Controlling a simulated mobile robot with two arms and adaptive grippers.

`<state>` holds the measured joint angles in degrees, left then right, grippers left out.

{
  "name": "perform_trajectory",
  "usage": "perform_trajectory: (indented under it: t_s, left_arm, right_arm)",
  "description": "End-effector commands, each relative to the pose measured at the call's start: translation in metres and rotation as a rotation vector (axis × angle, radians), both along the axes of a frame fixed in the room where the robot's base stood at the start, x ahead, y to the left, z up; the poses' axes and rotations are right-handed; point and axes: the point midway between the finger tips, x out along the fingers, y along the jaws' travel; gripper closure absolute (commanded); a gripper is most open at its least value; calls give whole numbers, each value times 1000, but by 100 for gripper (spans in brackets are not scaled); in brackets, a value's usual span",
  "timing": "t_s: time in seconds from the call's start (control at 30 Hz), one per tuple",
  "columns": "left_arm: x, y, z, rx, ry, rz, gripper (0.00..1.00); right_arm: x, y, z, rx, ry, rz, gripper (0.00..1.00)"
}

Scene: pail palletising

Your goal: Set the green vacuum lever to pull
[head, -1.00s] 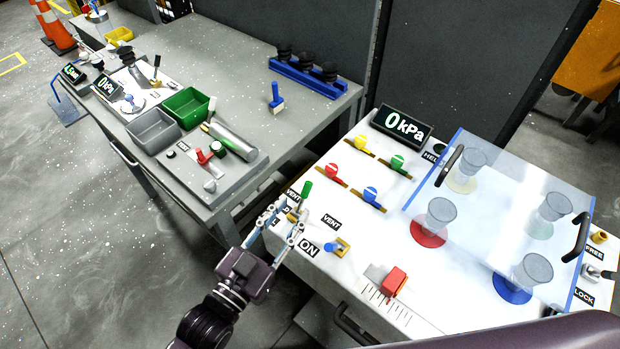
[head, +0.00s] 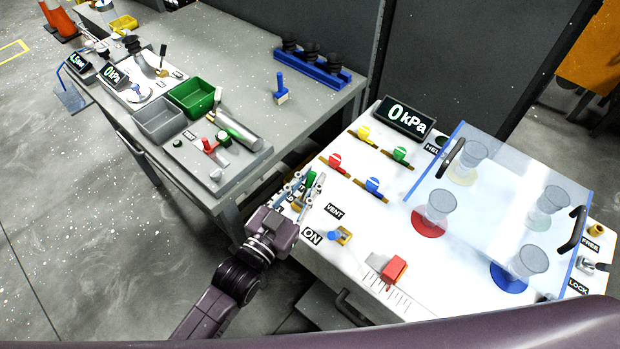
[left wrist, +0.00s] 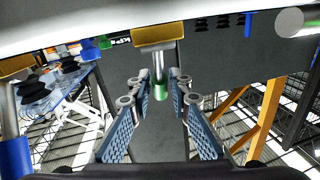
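The green vacuum lever (head: 311,179) stands at the left edge of the white panel (head: 290,238). My left gripper (head: 303,188) is at it, fingers apart. In the left wrist view the lever's green tip (left wrist: 160,91) and grey shaft lie between the two open fingers (left wrist: 160,100), below a brass-coloured mount (left wrist: 158,36). A gap shows on each side of the tip, so no grip is visible. The labels beside the lever are mostly covered by the gripper, so I cannot read its setting. My right gripper is not in view.
A blue lever (head: 336,236) by the ON label and a red block (head: 393,268) are nearby on the panel. Coloured sliders and a 0 kPa display (head: 405,118) stand behind. A clear cover (head: 500,190) is on the right. A grey bench (head: 235,65) stands left.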

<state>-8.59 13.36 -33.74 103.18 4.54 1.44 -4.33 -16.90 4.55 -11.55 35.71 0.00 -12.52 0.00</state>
Motion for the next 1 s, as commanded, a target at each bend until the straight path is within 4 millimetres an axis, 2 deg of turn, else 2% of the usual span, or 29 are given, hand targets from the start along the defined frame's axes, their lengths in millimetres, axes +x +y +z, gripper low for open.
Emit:
perform_trajectory:
  t_s: [0.03, 0.13, 0.53, 0.7, 1.0]
  left_arm:
    - [0, 0, 0, 0, 0, 0, 90]
    - [0, 0, 0, 0, 0, 0, 100]
    - [-1, 1, -2, -4, -4, 0, 100]
    - [-3, 3, -6, -55, -55, 0, 100]
    - [-11, 11, -2, -189, -190, 1, 100]
  right_arm:
    - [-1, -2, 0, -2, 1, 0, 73]
    - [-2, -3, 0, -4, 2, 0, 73]
    - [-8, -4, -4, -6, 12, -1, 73]
    - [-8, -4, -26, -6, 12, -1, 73]
    - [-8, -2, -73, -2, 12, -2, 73]
